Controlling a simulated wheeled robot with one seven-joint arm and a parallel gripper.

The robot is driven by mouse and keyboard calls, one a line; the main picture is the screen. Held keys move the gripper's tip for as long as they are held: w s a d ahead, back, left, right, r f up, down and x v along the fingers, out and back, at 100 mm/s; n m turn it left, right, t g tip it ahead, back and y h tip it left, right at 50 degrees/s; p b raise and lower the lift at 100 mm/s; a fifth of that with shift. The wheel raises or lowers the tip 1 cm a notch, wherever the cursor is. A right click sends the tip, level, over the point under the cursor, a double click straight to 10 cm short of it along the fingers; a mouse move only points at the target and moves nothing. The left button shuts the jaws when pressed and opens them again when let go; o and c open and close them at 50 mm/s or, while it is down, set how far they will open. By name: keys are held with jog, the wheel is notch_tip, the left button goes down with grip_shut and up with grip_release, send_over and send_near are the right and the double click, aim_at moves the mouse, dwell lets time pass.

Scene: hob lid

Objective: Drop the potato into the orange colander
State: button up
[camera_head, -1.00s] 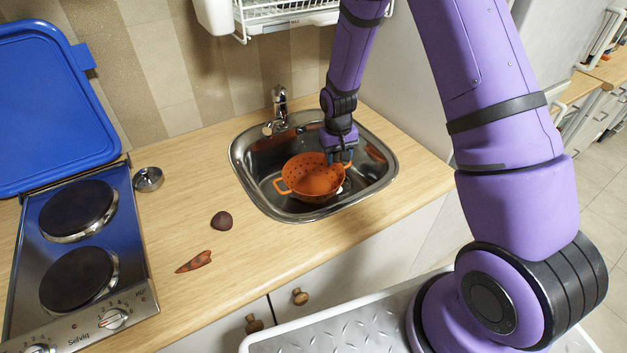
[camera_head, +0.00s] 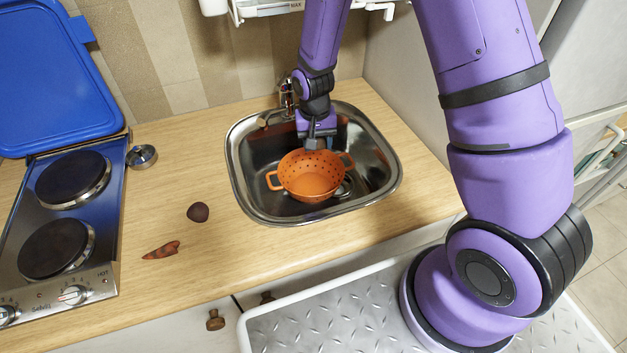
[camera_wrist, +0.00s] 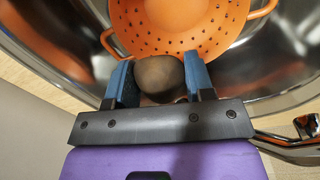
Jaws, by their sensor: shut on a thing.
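The orange colander (camera_head: 312,178) sits in the metal sink, upright, with a handle on each side. It also shows at the top of the wrist view (camera_wrist: 172,38). My gripper (camera_head: 314,146) is at the colander's far rim in the head view. In the wrist view its two blue fingers (camera_wrist: 160,72) are closed on the brown potato (camera_wrist: 158,80). The potato overlaps the colander's rim in that view; its height above the rim is hard to tell. In the head view the potato is hidden by my gripper.
The sink (camera_head: 240,165) has a tap (camera_head: 287,92) at the back, close to my arm. A dark round vegetable (camera_head: 198,212) and a carrot-like piece (camera_head: 161,250) lie on the worktop. A hob (camera_head: 65,225) with a raised blue lid (camera_head: 55,80) stands left.

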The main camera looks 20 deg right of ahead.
jog(key=shift+f, duration=2)
jog(key=o, duration=1)
jog(key=r, duration=1)
jog(key=shift+a+r, duration=0.3)
jog(key=shift+r, duration=0.1)
jog(key=shift+w, duration=0.1)
